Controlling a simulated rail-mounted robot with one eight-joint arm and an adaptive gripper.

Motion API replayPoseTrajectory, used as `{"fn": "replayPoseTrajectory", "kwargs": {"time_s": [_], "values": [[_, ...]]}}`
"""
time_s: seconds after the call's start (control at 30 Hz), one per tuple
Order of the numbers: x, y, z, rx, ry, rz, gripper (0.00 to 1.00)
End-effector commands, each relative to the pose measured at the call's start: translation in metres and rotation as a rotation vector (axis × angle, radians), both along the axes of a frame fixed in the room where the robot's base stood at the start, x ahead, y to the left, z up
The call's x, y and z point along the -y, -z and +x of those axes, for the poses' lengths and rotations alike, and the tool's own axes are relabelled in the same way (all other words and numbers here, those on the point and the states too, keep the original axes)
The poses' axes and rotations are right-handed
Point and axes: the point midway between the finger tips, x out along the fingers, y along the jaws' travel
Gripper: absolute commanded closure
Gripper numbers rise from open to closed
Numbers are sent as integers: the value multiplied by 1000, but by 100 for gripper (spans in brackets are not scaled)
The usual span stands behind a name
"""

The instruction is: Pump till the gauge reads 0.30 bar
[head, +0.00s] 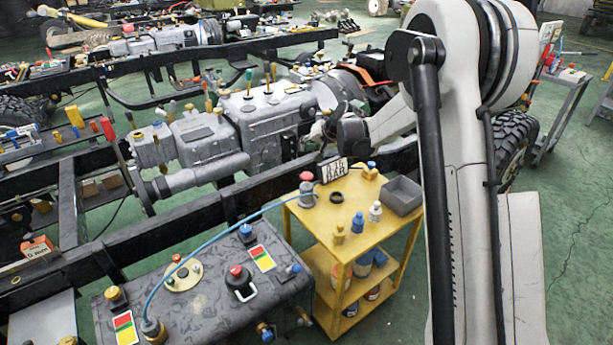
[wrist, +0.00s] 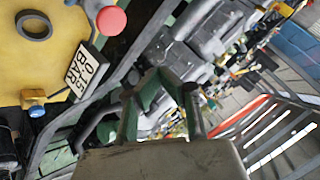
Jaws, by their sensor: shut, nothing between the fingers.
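The gauge (head: 333,171) is a small white tilted display on the yellow trolley. In the wrist view the gauge (wrist: 84,71) appears sideways with "BAR" and digits that look like 0.15, though they are hard to read. The pump (head: 306,190) stands beside it, grey with a red top; its red knob (wrist: 111,20) shows at the top of the wrist view. A blue hose (head: 225,221) runs from near the pump to a fitting on the dark tank. My gripper (head: 325,132) is shut and empty, above and behind the pump, apart from it. Its fingers (wrist: 160,85) point toward the chassis.
The yellow trolley (head: 291,209) also carries a black ring (head: 336,197), small bottles (head: 357,222) and a grey bin (head: 401,195). The dark tank (head: 205,307) has several knobs and fittings. A chassis with a grey gearbox (head: 268,117) lies behind. Green floor is open at right.

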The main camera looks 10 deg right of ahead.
Motion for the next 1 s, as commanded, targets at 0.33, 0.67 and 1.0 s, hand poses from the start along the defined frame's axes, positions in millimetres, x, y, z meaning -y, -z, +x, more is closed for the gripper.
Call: {"fn": "replayPoseTrajectory", "kwargs": {"time_s": [0.33,0.67,1.0], "values": [[0,32,0,0,0,0,100],[0,75,0,0,0,0,100],[0,86,0,0,0,0,100]]}}
